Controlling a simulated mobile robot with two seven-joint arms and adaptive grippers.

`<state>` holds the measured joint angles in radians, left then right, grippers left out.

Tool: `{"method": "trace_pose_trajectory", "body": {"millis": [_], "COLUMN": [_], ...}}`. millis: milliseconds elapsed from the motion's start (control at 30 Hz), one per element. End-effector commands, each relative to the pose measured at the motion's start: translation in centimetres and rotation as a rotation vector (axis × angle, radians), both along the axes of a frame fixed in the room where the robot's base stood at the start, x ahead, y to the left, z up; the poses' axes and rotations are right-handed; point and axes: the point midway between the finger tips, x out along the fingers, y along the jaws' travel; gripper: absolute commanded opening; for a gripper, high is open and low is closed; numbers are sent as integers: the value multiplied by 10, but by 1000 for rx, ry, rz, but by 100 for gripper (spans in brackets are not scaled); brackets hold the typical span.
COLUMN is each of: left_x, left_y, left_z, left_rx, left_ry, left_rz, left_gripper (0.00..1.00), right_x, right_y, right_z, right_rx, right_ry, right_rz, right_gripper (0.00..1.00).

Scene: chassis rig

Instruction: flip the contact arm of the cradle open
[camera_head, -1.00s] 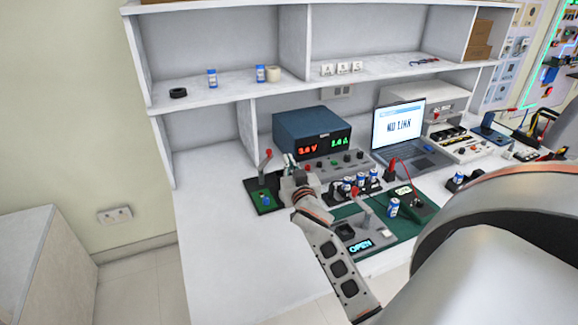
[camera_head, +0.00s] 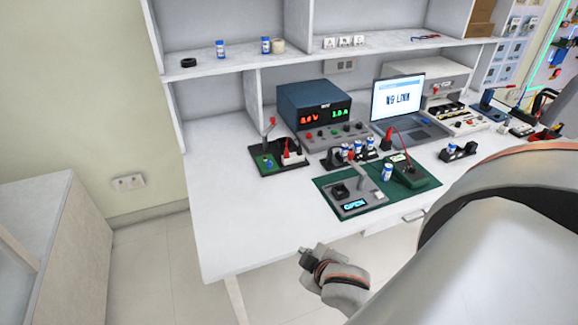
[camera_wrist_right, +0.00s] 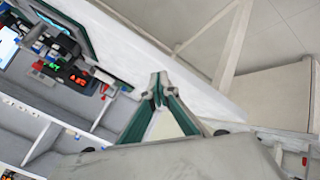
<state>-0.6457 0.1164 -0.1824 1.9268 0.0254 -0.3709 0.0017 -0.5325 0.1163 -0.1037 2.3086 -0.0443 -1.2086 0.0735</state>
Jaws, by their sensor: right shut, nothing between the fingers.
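A grey device, which looks like the cradle (camera_head: 352,194), sits on a green mat near the table's front edge. It has a dark square pocket and a lit display (camera_head: 355,205) reading OPEN. A thin red-tipped lever (camera_head: 358,167), apparently its contact arm, stands raised and tilted at its back; its hinge is too small to make out. My right gripper (camera_head: 306,256) is shut and empty in front of the table edge, apart from the cradle. Its closed fingers (camera_wrist_right: 158,90) also show in the right wrist view. My left gripper is not in view.
A small board (camera_head: 265,168) with a red-knobbed lever stands left of the mat. A blue power supply (camera_head: 315,103), a laptop (camera_head: 397,98) and a row of cells (camera_head: 357,150) stand behind. A meter with a red lead (camera_head: 409,171) is right. The table's left front is clear.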

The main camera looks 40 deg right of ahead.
Motion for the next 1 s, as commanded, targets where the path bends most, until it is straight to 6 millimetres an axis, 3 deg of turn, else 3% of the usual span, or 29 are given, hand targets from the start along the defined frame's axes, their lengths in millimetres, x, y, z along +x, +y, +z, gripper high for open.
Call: {"method": "trace_pose_trajectory", "body": {"millis": [33, 100, 367, 600, 767, 1000], "left_x": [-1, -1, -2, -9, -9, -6], "left_y": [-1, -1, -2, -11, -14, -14], "left_z": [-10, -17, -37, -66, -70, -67], "left_rx": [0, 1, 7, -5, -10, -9], "left_ry": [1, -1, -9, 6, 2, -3], "left_rz": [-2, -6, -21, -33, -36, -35], "left_gripper": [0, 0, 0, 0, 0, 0], "right_x": [-9, -16, -27, -41, -48, -48], "right_y": [13, 32, 82, 121, 132, 135], "right_z": [-23, -45, -112, -175, -192, -192], "right_rx": [21, 63, 236, 435, 513, 531], "right_ry": [21, 26, -16, -85, -119, -133], "right_rz": [34, 73, 139, 143, 133, 131], "right_gripper": [0, 0, 0, 0, 0, 0]}}
